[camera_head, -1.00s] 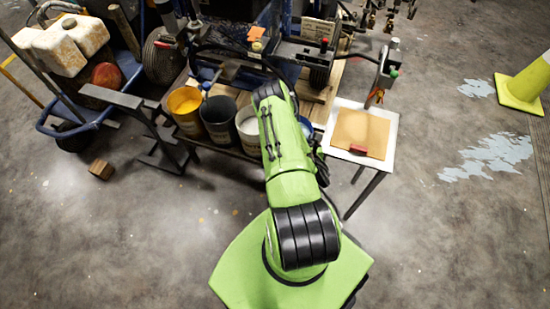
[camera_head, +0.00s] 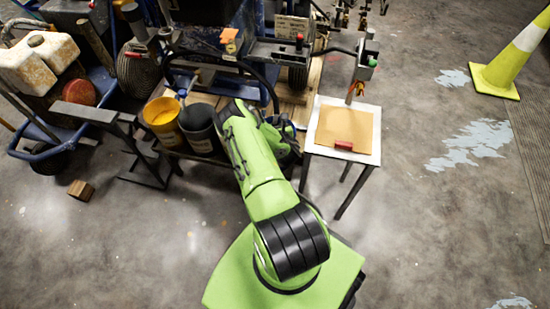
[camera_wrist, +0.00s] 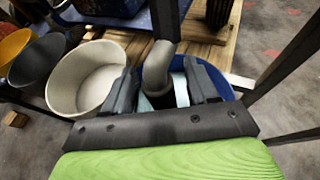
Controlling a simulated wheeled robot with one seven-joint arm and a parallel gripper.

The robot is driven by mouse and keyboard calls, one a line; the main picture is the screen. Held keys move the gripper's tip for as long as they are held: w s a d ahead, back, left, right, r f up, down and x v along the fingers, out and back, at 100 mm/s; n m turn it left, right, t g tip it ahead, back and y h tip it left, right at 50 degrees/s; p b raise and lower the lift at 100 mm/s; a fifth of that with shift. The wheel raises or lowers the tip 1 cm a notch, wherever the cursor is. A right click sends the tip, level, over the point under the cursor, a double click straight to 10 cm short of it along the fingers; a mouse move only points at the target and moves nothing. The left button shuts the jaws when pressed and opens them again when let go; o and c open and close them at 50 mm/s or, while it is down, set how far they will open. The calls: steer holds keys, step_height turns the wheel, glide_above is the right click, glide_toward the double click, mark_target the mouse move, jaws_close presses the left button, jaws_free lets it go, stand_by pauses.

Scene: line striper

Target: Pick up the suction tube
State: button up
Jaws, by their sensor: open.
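The suction tube (camera_wrist: 160,70) is a grey, curved pipe in the wrist view. It runs down into a blue bucket (camera_wrist: 226,84), and its lower end is hidden in there. My gripper (camera_wrist: 165,82) is open, with one dark finger on each side of the tube in the picture. Whether the fingers are level with the tube in depth, or touch it, I cannot tell. In the head view my green arm hides the tube and most of the gripper.
A white bucket (camera_wrist: 84,80) stands left of the blue one, with a dark bucket (camera_head: 198,124) and a yellow paint bucket (camera_head: 163,117) beyond. A small table (camera_head: 366,156) with a brown board (camera_head: 344,124) stands at right. Open floor lies farther right.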

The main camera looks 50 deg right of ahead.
steer(key=shift+w+d+f, duration=0.1)
steer(key=shift+w+d, duration=0.05)
steer(key=shift+w, duration=0.05)
jaws_close()
stand_by(1.3)
